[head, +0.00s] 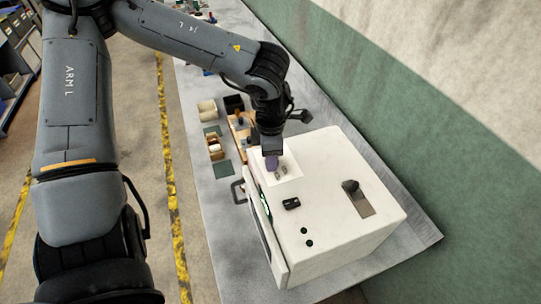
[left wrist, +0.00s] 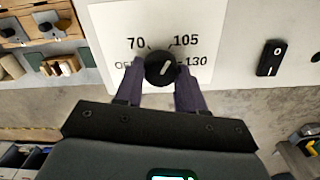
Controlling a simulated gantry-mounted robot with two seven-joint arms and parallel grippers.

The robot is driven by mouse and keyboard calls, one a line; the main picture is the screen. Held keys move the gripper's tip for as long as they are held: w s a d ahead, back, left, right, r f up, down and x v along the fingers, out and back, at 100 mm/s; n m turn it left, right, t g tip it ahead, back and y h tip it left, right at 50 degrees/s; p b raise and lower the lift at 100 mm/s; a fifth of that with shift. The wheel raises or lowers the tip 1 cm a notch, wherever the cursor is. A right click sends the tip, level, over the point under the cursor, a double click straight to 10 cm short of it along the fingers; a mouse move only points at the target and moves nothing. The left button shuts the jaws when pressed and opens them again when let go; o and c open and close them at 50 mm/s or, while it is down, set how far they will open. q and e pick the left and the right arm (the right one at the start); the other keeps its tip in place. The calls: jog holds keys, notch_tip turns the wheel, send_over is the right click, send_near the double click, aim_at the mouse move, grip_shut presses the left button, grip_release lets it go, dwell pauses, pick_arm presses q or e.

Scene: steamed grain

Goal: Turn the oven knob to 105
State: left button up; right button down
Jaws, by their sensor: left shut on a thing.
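The oven (head: 340,225) is a white box on the table. On its top is a white dial label (head: 290,176), which reads OFF, 70, 105 and 130 in the left wrist view (left wrist: 110,20). The round black knob (left wrist: 157,66) sits at the label's middle. Its white pointer line slants to the upper right, roughly toward 105. My left gripper (head: 272,163) is over the label, its purple fingers closed on both sides of the knob (left wrist: 160,88). In the head view the gripper hides the knob. My right gripper is out of view.
A black rocker switch (head: 291,203) is beside the label; it also shows in the left wrist view (left wrist: 271,58). A dark piece with a metal plate (head: 358,198) stands on the oven top. Small boxes (head: 207,110) and wooden holders lie beyond the oven. A green wall runs along the right.

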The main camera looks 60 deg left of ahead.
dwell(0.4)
pick_arm(q)
jog(key=o, duration=1.1)
jog(key=shift+c, duration=0.2)
jog(key=shift+r, duration=0.15)
notch_tip(320, 180, up, 11)
jog(key=shift+f, duration=0.2)
